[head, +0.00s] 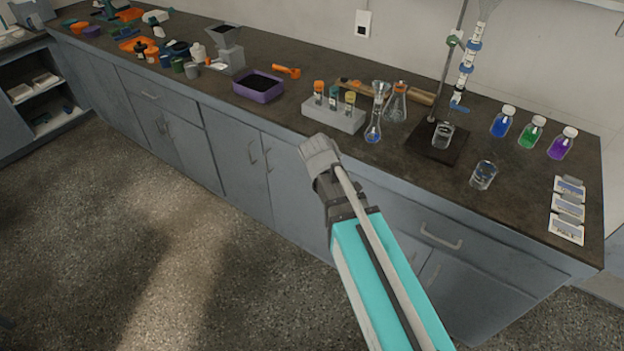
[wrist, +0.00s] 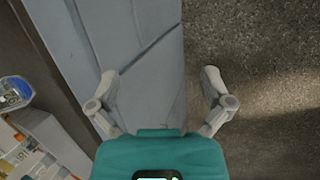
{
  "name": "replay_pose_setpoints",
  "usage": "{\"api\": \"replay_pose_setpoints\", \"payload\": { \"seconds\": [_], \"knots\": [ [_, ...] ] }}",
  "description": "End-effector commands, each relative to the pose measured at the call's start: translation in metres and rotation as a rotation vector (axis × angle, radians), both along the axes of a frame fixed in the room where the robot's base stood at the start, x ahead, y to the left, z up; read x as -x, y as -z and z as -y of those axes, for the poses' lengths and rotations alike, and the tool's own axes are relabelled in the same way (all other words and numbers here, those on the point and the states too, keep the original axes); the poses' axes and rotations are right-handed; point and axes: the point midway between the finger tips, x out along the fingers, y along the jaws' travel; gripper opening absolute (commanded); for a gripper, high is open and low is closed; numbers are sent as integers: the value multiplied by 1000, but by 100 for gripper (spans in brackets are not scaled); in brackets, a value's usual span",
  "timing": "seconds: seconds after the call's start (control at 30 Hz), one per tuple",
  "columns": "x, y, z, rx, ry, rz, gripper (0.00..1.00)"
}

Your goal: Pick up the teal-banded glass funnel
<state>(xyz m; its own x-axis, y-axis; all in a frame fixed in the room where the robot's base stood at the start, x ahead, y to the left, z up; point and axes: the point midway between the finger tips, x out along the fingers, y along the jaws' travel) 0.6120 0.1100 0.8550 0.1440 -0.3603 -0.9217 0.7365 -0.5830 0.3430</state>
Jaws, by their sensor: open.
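In the head view a slim glass piece with a flared top (head: 380,90) stands in the neck of a flask holding blue liquid (head: 373,132). It may be the funnel, but its teal band is too small to make out. My gripper (head: 318,146) is in front of the bench edge, to the left of the flask and apart from it. In the wrist view my gripper (wrist: 160,74) is open and empty, with the cabinet front and floor between and beyond its fingers. A clear glass vessel with blue in it (wrist: 15,92) shows at the left edge.
A white tube rack (head: 335,117) stands close beyond my gripper; it also shows in the wrist view (wrist: 45,140). A conical flask (head: 396,103), a burette stand (head: 437,140) and a beaker (head: 483,176) are to the right. A purple tray (head: 258,94) is left.

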Motion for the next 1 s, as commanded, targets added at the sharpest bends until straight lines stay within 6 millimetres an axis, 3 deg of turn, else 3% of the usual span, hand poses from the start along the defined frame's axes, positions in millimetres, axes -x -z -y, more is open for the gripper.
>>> {"api": "replay_pose_setpoints", "payload": {
  "seconds": [0.03, 0.2, 0.5, 0.7, 1.0],
  "knots": [
    [9, 2, 15, -35, 69, 4, 100],
    [29, 9, 51, -160, 312, 14, 100],
    [62, 14, 96, -341, 698, 22, 100],
    [72, 15, 108, -400, 830, 21, 100],
    [74, 15, 110, -412, 859, 21, 100]
  ]
}}
